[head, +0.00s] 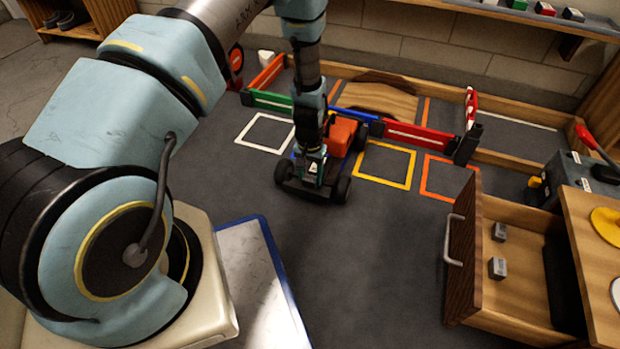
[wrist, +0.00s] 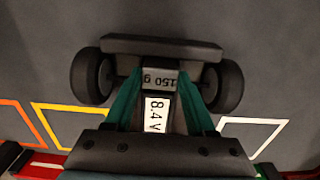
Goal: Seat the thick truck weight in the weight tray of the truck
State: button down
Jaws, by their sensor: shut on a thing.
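The truck (head: 343,137), with an orange body and black wheels, stands on the dark floor mat near the coloured squares. My gripper (head: 309,172) reaches down over its near end. In the wrist view, the gripper's teal fingers (wrist: 160,82) are shut on a grey block marked 150 g, the truck weight (wrist: 160,79). The weight is between two black wheels, just behind the dark bumper (wrist: 160,48). A white 8.4 V label (wrist: 157,114) shows beside it. The weight tray is hidden under the weight and fingers; I cannot tell whether the weight touches its floor.
An open wooden drawer (head: 520,290) at the right holds two small grey blocks (head: 498,268). White, yellow (head: 405,165) and orange squares mark the floor. Coloured barriers (head: 420,138) and a wooden ramp (head: 378,100) stand behind the truck. The floor in front is clear.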

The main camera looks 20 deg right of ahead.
jog(key=shift+f, duration=0.15)
jog(key=shift+c, duration=1.1)
grip_release()
